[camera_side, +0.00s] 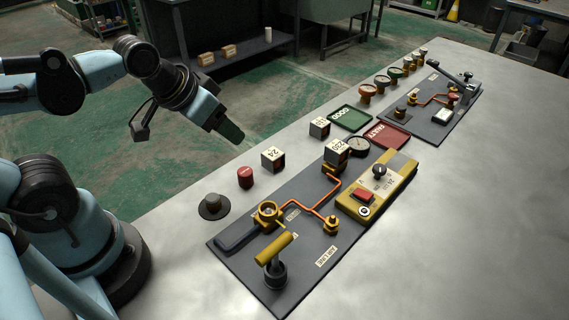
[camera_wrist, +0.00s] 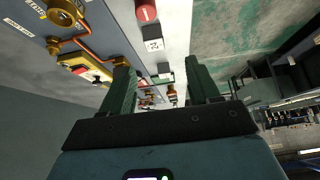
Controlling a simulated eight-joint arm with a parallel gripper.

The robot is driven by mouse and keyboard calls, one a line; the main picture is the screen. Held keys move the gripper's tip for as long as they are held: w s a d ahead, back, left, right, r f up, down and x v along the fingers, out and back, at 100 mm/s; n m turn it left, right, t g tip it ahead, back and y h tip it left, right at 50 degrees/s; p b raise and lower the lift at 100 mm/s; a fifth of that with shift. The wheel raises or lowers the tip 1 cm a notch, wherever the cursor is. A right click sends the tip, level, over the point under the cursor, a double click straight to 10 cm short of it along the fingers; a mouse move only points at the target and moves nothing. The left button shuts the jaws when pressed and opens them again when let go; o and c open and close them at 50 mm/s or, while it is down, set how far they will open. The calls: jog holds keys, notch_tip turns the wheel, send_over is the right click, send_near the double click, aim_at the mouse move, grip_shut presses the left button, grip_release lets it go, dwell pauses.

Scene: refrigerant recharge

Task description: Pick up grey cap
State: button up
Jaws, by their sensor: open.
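The grey cap (camera_side: 213,206) is a dark, round piece with a wide rim and a raised top. It stands on the bare table near the left edge in the side view, left of the red cylinder (camera_side: 245,176). I cannot make it out in the wrist view. My gripper (camera_side: 230,134) is in the air above the table's far left edge, well above and apart from the cap. In the wrist view, its two green fingers (camera_wrist: 160,78) are spread with nothing between them.
A dark panel (camera_side: 237,262) with a yellow valve handle (camera_side: 275,249) and orange pipe lies right of the cap. Numbered cubes, including one marked 24 (camera_side: 273,159), stand behind the red cylinder. A green tray (camera_side: 352,118) and a red tray (camera_side: 387,136) lie farther back. The right front table is clear.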

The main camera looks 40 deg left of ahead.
jog(key=s+d+f+m+g, duration=0.1)
jog(key=s+d+m+g, duration=0.1)
jog(key=s+g, duration=0.5)
send_over(212, 197)
jog(key=shift+s+a+f, duration=0.1)
jog(key=shift+s+f, duration=0.15)
jog(key=shift+f, duration=1.45)
jog(key=shift+s+f, duration=0.2)
jog(key=shift+f, duration=1.5)
jog(key=shift+w+f, duration=0.25)
jog(key=shift+f, duration=0.6)
jog(key=shift+w+f, duration=0.25)
jog(key=shift+f, duration=1.55)
jog(key=c, duration=1.1)
